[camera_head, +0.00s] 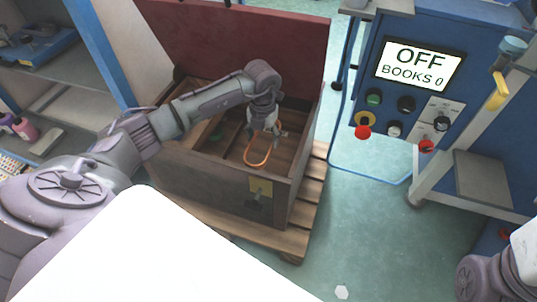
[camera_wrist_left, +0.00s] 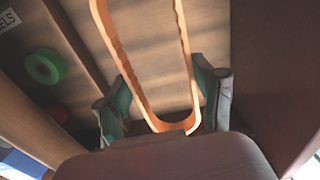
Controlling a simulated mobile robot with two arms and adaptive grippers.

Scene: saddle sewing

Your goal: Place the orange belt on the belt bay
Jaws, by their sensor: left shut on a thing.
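The orange belt (camera_head: 258,157) is a narrow loop at the wooden box in the middle of the head view. My left gripper (camera_head: 267,128) reaches down into the open box and is shut on the belt. In the left wrist view the belt (camera_wrist_left: 186,62) stretches away from between the two fingers (camera_wrist_left: 165,100) as a long U with its rounded end near the palm. I cannot tell whether the belt touches the box floor. A belt bay cannot be made out in these views. My right gripper is not in view; only part of my right arm shows at the lower right corner.
The wooden box (camera_head: 215,185) has inner dividers, a raised red lid (camera_head: 245,40) and stands on a pallet (camera_head: 300,215). A green ring (camera_wrist_left: 45,66) lies in another compartment. A blue machine with an "OFF BOOKS 0" screen (camera_head: 418,65) stands right. Floor between is clear.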

